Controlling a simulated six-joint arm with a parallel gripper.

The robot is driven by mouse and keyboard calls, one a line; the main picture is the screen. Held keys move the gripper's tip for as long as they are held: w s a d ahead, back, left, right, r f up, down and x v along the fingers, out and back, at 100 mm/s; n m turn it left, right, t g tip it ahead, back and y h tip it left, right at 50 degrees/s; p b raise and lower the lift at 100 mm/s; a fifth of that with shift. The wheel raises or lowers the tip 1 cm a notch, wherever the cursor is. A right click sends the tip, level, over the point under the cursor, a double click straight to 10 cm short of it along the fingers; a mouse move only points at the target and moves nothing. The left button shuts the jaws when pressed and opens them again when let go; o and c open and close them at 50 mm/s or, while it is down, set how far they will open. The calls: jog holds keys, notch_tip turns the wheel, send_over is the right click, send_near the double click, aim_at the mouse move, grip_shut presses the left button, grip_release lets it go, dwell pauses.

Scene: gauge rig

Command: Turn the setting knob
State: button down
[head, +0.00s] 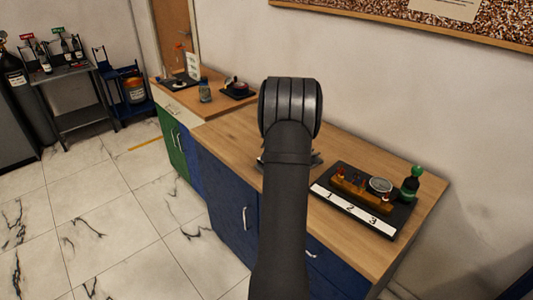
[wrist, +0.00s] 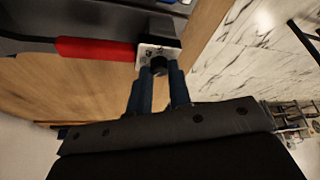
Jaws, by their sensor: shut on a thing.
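In the wrist view, my gripper (wrist: 159,72) has two blue fingers closed on a small dark knob (wrist: 158,65). The knob stands against a white plate (wrist: 147,52) with dark marks. I take it for the setting knob; its pointer or scale cannot be read. A red bar (wrist: 95,49), like a handle, runs left from the plate. In the head view my own arm hides the gripper and the knob. Only thin grey edges (head: 317,159) show beside the arm, and I cannot tell what they belong to.
A black tray (head: 400,236) labelled 1, 2, 3 sits at right on the wooden worktop (head: 420,185), holding an orange-brown block (head: 361,197) and a round gauge (head: 380,186). Small items stand on the farther counter (head: 213,103).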

jog(key=shift+w+n+g, duration=0.2)
jog(key=shift+n+g, duration=0.7)
jog(key=shift+n, duration=1.4)
jog(key=c, duration=1.3)
grip_release()
jog(key=shift+r, duration=0.1)
jog(key=v, duration=1.7)
jog(key=shift+d, duration=0.3)
